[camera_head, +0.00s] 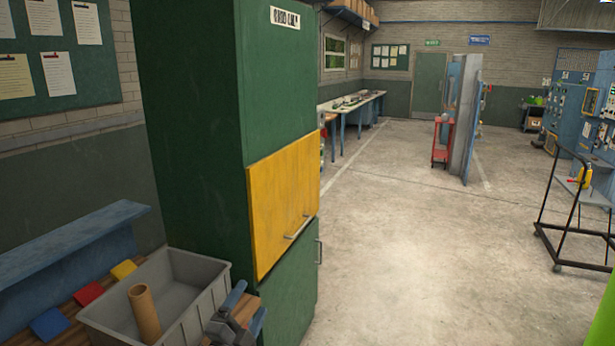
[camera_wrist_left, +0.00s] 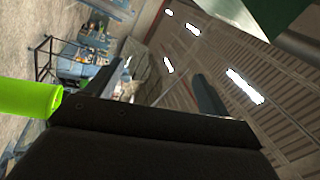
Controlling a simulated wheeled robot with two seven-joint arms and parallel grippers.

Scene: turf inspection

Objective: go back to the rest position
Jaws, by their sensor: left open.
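My left gripper (camera_head: 256,297) is at the bottom of the head view, right of the grey bin and in front of the green cabinet. Its two grey-blue fingers stand apart and point up and to the right, with nothing seen between them. In the left wrist view the spread fingers (camera_wrist_left: 155,82) show above the dark gripper body, tilted toward the ceiling and the room. Most of the left arm is hidden below the head view. My right gripper is in neither view.
A grey bin (camera_head: 101,318) holding a brown tube (camera_head: 144,312) sits on the wooden bench beside several coloured blocks. The tall green cabinet (camera_head: 190,110) with a yellow door (camera_head: 283,200) stands close behind. Open floor (camera_head: 400,240) lies right; a black trolley (camera_head: 565,228) stands there.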

